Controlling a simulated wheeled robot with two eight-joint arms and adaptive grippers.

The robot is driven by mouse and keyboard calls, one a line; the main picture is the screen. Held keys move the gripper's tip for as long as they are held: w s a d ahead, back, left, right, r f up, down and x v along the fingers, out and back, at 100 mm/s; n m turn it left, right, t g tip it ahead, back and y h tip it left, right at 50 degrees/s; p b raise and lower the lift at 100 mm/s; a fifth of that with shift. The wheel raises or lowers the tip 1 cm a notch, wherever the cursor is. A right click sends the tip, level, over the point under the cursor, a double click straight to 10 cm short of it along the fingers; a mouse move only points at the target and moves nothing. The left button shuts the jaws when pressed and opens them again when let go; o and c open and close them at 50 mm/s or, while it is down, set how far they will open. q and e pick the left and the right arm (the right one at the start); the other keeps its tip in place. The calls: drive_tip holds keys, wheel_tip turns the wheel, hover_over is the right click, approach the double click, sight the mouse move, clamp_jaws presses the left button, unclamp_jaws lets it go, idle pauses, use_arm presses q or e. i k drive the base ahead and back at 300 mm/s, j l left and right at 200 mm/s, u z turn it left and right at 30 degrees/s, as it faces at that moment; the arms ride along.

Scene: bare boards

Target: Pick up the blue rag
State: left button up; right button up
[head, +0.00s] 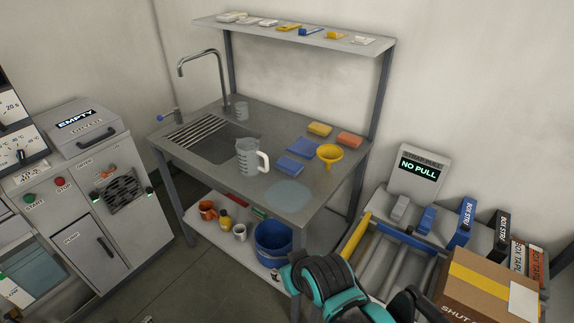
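Two flat blue pieces lie on the grey sink table, right of the basin. One blue piece (303,147) is farther back, and the other blue piece (290,165) is nearer the front. I cannot tell for sure which of them is the rag. A yellow funnel (330,154) stands just to their right. My teal and black arm comes in from the bottom right, in front of the table and well short of the blue pieces. I can make out no gripper fingers on it. My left gripper does not show.
A clear jug (246,157) stands left of the blue pieces. Yellow (320,129) and orange (349,140) sponges lie behind. A blue bucket (272,245) is on the lower shelf. An upper shelf (345,42) overhangs the back. A carton (485,290) sits right.

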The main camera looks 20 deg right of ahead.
sight(288, 165)
drive_tip(key=i+j, duration=0.1)
drive_tip(key=i, duration=0.3)
drive_tip(key=i+z, duration=0.2)
drive_tip(key=z, duration=0.2)
drive_tip(key=i+j+z, duration=0.2)
drive_tip(key=z, duration=0.2)
drive_tip(key=i+j+z, duration=0.15)
drive_tip(key=z, duration=0.25)
